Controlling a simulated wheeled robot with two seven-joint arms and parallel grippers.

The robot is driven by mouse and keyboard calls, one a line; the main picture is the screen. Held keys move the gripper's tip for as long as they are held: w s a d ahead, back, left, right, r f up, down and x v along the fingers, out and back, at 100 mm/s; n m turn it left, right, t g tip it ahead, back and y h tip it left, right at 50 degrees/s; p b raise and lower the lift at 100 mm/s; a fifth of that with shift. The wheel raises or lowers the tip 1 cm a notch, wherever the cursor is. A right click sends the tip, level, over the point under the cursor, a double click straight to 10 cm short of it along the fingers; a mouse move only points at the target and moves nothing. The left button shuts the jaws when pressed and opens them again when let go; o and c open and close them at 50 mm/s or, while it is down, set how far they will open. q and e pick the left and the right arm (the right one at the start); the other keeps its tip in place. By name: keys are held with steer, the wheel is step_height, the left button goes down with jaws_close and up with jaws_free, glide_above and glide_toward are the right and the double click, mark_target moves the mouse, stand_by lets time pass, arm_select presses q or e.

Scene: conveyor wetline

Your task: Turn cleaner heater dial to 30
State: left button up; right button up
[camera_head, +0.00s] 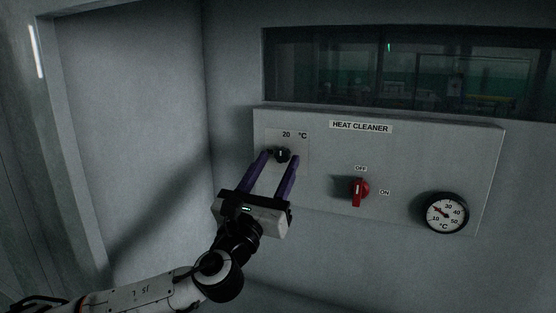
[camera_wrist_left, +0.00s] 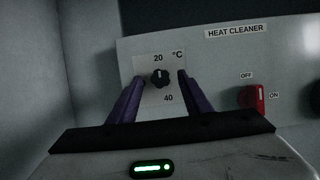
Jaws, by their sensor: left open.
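The black heater dial (camera_head: 282,155) is on the left of the heat cleaner panel (camera_head: 330,185). In the left wrist view the dial (camera_wrist_left: 160,78) has "20" above it and "40" below right; a light mark on its knob points up near the 20. My left gripper (camera_head: 280,156) is open, its two purple fingers reaching toward the panel on either side of the dial. In the left wrist view the fingertips (camera_wrist_left: 160,76) stand left and right of the dial with visible gaps. I cannot tell how deep the tips reach. My right gripper is not in view.
A red switch (camera_head: 359,192) marked OFF and ON sits right of the dial. A round temperature gauge (camera_head: 446,213) is at the panel's right, its red needle on the left part of the scale. A dark window (camera_head: 400,70) is above. A wall (camera_head: 130,110) stands to the left.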

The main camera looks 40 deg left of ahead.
arm_select(q)
steer(key=shift+w+a+r, duration=0.1)
steer(key=shift+w+r, duration=0.15)
steer(key=shift+w, duration=0.25)
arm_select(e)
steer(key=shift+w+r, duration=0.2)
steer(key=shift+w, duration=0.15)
arm_select(q)
steer(key=c, duration=1.1)
steer(key=shift+n, duration=0.5)
